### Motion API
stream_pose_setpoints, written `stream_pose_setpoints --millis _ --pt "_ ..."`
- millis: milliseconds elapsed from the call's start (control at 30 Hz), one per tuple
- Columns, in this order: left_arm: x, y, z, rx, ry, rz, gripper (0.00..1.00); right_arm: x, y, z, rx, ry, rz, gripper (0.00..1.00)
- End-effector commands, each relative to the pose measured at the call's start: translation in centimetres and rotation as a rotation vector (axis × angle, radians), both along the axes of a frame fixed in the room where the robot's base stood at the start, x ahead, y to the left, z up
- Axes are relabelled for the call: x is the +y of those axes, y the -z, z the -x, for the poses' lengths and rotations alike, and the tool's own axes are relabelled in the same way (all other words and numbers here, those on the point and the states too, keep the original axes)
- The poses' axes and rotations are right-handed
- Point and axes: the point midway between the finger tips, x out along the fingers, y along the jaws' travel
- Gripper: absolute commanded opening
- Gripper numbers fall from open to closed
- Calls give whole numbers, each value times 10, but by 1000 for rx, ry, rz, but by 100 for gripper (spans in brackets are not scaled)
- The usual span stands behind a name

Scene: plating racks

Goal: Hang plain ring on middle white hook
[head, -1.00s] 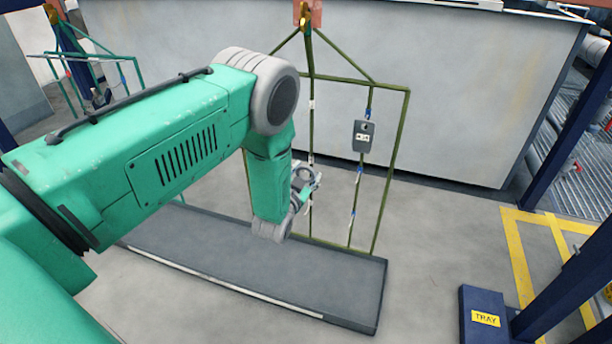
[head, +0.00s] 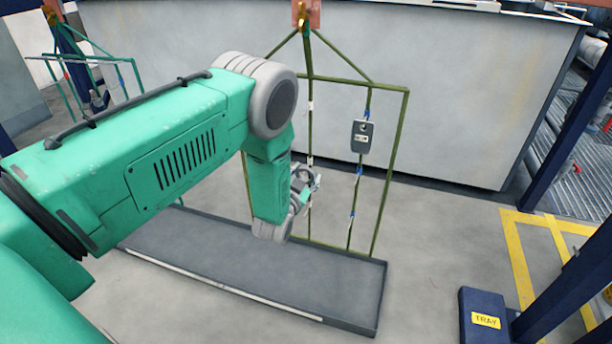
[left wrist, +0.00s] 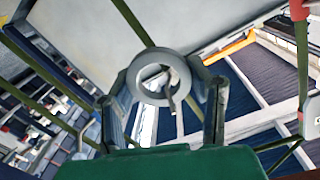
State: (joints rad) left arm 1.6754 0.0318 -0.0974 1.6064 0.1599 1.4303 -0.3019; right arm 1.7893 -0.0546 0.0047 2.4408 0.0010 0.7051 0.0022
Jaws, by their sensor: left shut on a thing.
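The plain grey ring (left wrist: 181,72) is between the two fingertips of my left gripper (left wrist: 162,82) in the left wrist view, and the fingers are shut on it. A thin grey prong (left wrist: 169,97) shows in the ring's opening; I cannot tell whether it passes through. In the head view my left gripper (head: 305,184) is low beside the white-marked upright of the green rack. A small white hook (head: 310,161) sits on that upright just above the gripper, and another white hook (head: 310,105) is higher up. The lowest part of the upright is partly hidden by my arm.
The green rack frame (head: 397,150) hangs over a long dark tray (head: 345,285). A grey box (head: 362,137) and several blue hooks are on the right upright. A blue post base labelled TRAY (head: 485,321) stands at lower right. The floor between is clear.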

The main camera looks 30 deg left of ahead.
Motion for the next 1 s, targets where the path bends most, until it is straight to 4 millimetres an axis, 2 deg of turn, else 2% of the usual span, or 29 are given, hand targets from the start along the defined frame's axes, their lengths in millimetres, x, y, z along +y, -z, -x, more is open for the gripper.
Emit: stream_pose_setpoints --millis 67,100,167,567,667,1000 --pt "0 1 1 2 0 0 11 0 0 0 0 0 0 40" --pt "0 1 1 3 0 1 49 0 0 0 0 0 0 40" --pt "0 1 1 3 0 1 70 0 0 0 0 0 0 40" --pt "-1 1 6 5 0 1 70 0 -1 2 -3 0 0 40" --pt "-4 1 18 7 1 0 70 0 -1 2 -3 0 0 40" --pt "-18 -2 87 8 0 1 70 0 -1 1 -3 0 0 40"
